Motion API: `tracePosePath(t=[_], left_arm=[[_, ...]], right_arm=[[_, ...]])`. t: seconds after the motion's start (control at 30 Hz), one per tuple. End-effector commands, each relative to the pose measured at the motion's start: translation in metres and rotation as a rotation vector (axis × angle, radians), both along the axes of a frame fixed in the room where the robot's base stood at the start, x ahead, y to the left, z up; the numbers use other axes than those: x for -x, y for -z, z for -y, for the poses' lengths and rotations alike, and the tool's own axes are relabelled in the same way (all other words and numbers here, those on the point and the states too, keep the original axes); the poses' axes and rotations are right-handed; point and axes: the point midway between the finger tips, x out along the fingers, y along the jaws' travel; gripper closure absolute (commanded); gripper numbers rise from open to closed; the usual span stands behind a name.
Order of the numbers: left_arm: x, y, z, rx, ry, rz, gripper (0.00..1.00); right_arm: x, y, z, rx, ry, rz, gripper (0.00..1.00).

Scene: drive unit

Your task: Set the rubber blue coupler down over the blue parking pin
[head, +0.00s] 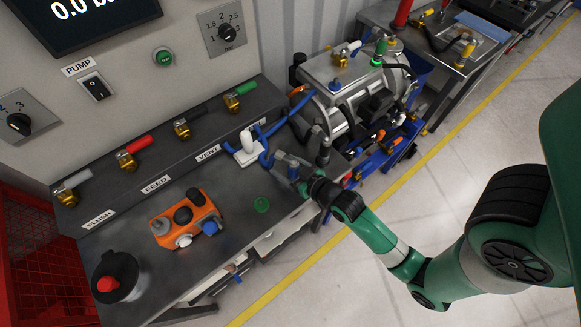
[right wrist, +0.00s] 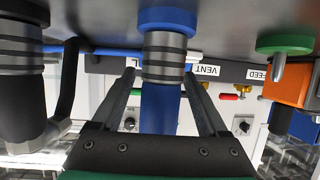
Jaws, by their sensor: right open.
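The blue coupler (right wrist: 160,108), with a grey ribbed collar, stands upright in the right wrist view, which is upside down. Its collar end meets the blue disc of the blue parking pin (right wrist: 166,18) on the bench; the pin's metal stem is hidden. In the head view, the coupler (head: 293,173) is partly hidden by my gripper. My right gripper (right wrist: 160,76) is open, with one finger on each side of the coupler and visible gaps. In the head view my right gripper (head: 287,167) is at the bench's right end. My left gripper is out of view.
A green parking pin (right wrist: 284,45) stands bare beside an orange block (right wrist: 292,86) with several knobs. A black coupler (right wrist: 20,62) stands on the other side, close to my gripper. A white post (head: 246,141) and blue hose (head: 265,152) lie close by.

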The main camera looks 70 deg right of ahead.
Motion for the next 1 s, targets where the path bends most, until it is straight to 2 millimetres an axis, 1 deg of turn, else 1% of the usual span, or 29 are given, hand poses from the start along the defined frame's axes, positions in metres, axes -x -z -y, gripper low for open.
tracePosePath(t=[0.17, 0.4, 0.53, 0.7, 1.0], left_arm=[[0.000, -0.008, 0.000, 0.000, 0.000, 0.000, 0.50], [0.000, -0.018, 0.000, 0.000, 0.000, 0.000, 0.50], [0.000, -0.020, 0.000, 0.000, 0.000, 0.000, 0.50], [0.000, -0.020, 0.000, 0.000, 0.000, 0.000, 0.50], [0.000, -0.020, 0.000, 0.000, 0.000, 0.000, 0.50]], right_arm=[[0.020, -0.011, -0.010, 0.000, 0.000, -0.001, 0.23], [0.067, -0.032, -0.036, 0.000, -0.001, -0.001, 0.23], [0.085, -0.040, -0.045, 0.000, -0.001, -0.001, 0.23], [0.094, -0.044, -0.050, 0.001, -0.001, 0.002, 0.23], [0.094, -0.044, -0.049, 0.001, 0.000, 0.003, 0.23]])
